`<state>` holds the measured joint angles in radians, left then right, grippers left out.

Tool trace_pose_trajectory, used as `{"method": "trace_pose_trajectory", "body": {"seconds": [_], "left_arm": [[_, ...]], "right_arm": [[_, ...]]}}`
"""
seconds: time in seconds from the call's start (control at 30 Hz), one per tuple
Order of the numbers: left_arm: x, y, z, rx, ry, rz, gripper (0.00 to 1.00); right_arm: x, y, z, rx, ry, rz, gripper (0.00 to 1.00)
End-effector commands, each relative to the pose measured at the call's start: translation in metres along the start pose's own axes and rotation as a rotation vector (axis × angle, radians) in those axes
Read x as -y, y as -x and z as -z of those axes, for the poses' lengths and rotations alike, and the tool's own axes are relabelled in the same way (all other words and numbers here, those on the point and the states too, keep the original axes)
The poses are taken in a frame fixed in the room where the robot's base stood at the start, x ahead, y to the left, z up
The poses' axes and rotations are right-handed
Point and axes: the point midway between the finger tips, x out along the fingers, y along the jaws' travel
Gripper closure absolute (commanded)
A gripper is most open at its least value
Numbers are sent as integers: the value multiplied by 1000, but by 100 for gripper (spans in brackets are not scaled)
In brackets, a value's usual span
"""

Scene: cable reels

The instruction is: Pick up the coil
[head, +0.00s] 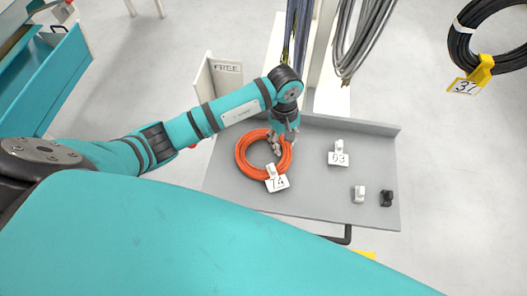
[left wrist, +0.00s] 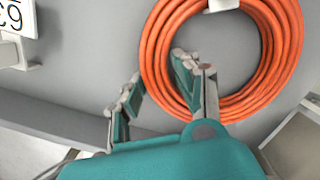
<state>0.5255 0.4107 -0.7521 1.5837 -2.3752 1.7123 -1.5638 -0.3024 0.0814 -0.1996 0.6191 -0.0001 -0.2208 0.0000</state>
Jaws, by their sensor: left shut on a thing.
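The orange coil (head: 243,160) lies on the grey tray (head: 225,191), with a white tag reading 74 (head: 277,183) at its front edge. My left gripper (head: 283,144) reaches down over the coil's right side. In the left wrist view, the coil (left wrist: 158,45) fills the upper right. One finger is inside the ring and the other is outside, so the left gripper (left wrist: 158,82) is shut on the coil's band. The coil appears to rest on the tray; any gap beneath is hidden. My right gripper is not in view.
A white holder tagged 63 (head: 338,158), a small white clip (head: 359,194) and a black clip (head: 386,198) stand on the tray's right. Grey cables (head: 362,40) hang behind. A FREE sign (head: 228,68) stands behind left. A black coil (head: 460,45) tagged 37 hangs upper right.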

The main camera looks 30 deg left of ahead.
Motion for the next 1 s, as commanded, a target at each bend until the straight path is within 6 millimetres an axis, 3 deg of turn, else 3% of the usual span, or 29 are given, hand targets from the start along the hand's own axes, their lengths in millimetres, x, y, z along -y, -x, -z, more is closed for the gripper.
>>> {"method": "trace_pose_trajectory", "body": {"seconds": [0.53, 0.93, 1.0], "left_arm": [[-1, 4, 0, -1, -1, -3, 100], [-1, 36, -3, -3, -2, -4, 100], [8, 35, -6, -2, 0, 0, 100]], "right_arm": [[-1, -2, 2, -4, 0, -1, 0], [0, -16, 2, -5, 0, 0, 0], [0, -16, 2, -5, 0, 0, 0]]}}
